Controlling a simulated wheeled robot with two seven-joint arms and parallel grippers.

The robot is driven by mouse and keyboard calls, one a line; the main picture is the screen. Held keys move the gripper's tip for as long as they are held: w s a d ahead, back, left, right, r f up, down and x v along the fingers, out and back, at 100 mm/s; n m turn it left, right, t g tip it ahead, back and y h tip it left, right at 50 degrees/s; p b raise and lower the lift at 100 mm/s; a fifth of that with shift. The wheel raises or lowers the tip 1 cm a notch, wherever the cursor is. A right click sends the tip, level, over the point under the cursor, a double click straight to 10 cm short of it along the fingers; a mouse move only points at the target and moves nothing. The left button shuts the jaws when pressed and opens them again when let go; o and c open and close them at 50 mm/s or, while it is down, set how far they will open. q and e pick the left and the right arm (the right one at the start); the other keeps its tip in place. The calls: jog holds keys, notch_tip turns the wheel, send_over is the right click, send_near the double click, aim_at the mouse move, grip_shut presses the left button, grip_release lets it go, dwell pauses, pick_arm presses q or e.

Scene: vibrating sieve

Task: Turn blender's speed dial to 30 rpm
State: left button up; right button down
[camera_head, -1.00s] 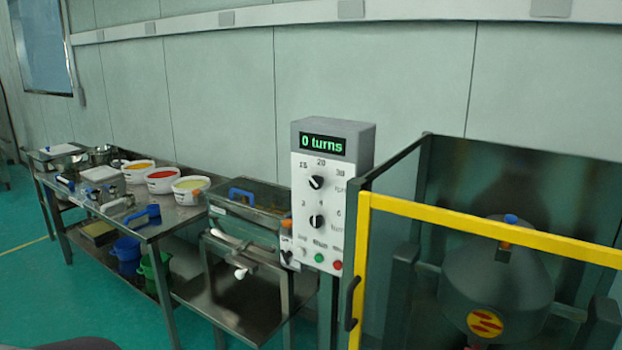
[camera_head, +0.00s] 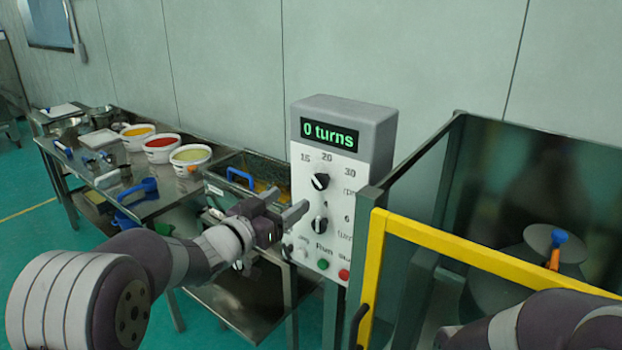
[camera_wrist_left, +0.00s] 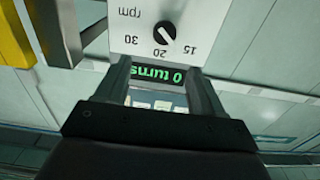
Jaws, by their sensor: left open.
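The speed dial (camera_head: 320,181) is a black knob on the white front of the control box (camera_head: 300,165), with 15, 20 and 30 rpm printed around its top. Its white mark seems to point up-left, toward 15. The dial also shows upside down in the left wrist view (camera_wrist_left: 163,33), beyond the fingers. The display (camera_head: 328,133) reads "0 turns". My left gripper (camera_head: 290,207) is open and empty, in front of the box and left of and below the dial, apart from it. In the wrist view its fingers (camera_wrist_left: 158,72) frame the display. My right gripper is out of view.
A second black knob (camera_head: 319,225) and green (camera_head: 323,265) and red (camera_head: 344,274) buttons are below the dial. A yellow-framed guard (camera_head: 370,270) stands right of the box. A steel table (camera_head: 150,225) with tubs is at left.

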aim_at(318, 182)
pick_arm(q)
jog(key=x, duration=0.3)
jog(key=p+x, duration=0.1)
jog(key=x, duration=0.2)
jog(key=f+p+x, duration=0.1)
jog(key=x, duration=0.2)
jog(key=shift+w, duration=0.55)
jog(key=shift+d+r, duration=0.15)
jog(key=shift+d, duration=0.15)
jog(key=shift+w, duration=0.35)
jog(key=shift+d, duration=0.1)
jog(key=c, duration=1)
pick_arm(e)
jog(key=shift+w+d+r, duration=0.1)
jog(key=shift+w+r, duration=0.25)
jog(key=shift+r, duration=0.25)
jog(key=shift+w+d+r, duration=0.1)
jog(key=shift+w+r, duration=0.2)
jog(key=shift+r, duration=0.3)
